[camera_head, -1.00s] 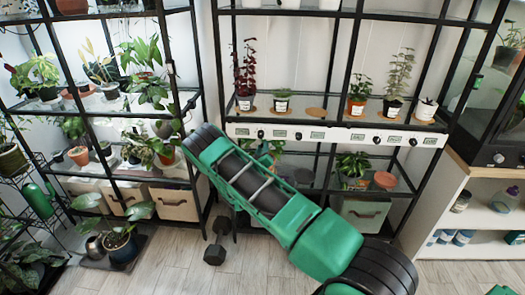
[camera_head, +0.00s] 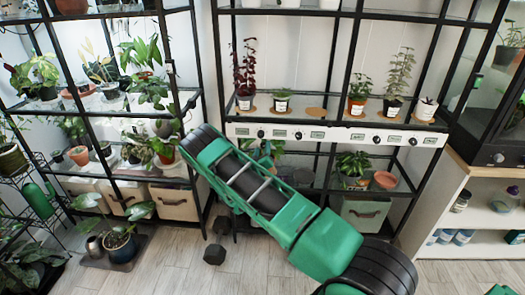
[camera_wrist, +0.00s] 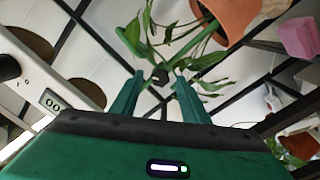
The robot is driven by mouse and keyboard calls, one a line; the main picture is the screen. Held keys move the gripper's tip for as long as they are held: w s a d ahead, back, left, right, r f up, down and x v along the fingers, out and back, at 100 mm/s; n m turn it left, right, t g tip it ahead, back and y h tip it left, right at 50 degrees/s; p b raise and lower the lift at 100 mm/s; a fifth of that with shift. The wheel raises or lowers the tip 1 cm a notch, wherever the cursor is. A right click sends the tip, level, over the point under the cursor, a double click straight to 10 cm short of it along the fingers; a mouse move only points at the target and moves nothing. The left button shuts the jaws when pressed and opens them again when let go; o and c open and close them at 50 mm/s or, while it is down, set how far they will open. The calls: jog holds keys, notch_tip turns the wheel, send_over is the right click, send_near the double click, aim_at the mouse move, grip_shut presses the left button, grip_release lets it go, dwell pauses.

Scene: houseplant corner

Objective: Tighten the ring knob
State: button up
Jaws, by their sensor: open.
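My gripper (camera_wrist: 157,74) shows in the wrist view with its two green fingers apart. A small dark knob-like piece (camera_wrist: 159,76) appears between the fingertips, in front of green leaves. I cannot tell for sure whether it is the ring knob, or whether the fingers touch it. In the head view my green arm reaches up and left toward the racks and hides my gripper. A white strip (camera_head: 345,135) with several black knobs and small labels runs along the right rack's shelf edge. Part of it shows at the left of the wrist view (camera_wrist: 72,113).
A leafy plant in a terracotta pot (camera_wrist: 232,14) is close beyond the fingers. Small potted plants, such as a dark red one (camera_head: 245,75), stand on the shelf above the strip. A black dumbbell (camera_head: 215,252) lies on the floor. Black rack posts stand close to my arm.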

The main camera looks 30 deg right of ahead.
jog(key=v, duration=0.9)
jog(key=shift+s+f, duration=0.1)
